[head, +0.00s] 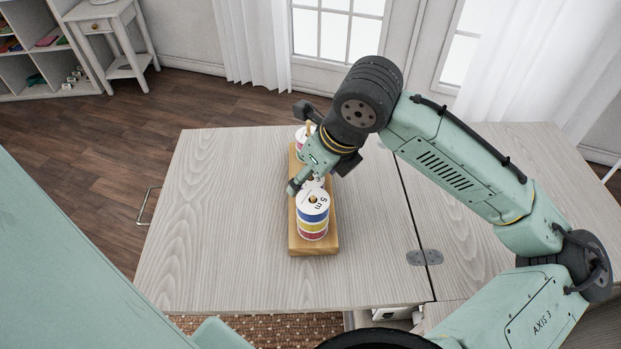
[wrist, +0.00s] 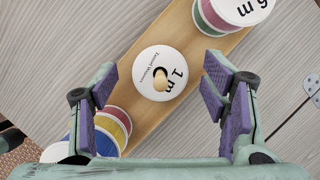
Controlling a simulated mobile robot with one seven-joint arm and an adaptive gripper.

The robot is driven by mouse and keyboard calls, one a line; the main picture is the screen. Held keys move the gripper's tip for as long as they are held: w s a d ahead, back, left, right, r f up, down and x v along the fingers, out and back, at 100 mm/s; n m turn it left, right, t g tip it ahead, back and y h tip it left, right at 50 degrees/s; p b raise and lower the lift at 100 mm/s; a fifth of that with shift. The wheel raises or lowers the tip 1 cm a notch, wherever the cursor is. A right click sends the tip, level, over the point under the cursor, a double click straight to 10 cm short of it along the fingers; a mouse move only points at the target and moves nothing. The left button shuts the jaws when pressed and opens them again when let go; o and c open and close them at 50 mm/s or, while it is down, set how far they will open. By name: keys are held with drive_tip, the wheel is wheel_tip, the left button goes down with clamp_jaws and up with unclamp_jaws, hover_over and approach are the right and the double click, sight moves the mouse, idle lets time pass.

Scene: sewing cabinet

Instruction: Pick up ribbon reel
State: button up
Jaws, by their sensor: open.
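A wooden board (head: 318,246) with upright pegs stands on the table and holds stacks of ribbon reels. The near stack (head: 313,215) has a white top marked 5 m and blue, yellow and red ribbon. In the wrist view, a white-topped reel marked 1 m (wrist: 173,88) sits on the middle peg of the board. My gripper (wrist: 163,88) is open above it, with purple-padded fingers to its left and right and nothing held. In the head view, my gripper (head: 316,186) hides most of the middle reel. How far the fingertips are above the reel, I cannot tell.
Another stack marked 6 m, with red and green ribbon (wrist: 218,18), stands at the board's far end. The near stack (wrist: 112,128) lies close by the left finger. The table (head: 220,240) is otherwise clear; a hinge (head: 425,257) spans its seam.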

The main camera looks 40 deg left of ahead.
drive_tip(key=shift+a+f, duration=0.15)
drive_tip(key=shift+f, duration=0.2)
drive_tip(key=shift+c, duration=0.3)
drive_tip(key=c, duration=1.1)
drive_tip(key=shift+o, duration=0.2)
drive_tip(key=shift+r, duration=0.1)
wheel_tip(320, 180, up, 18)
drive_tip(key=shift+b, duration=0.45)
drive_tip(key=shift+w, duration=0.15)
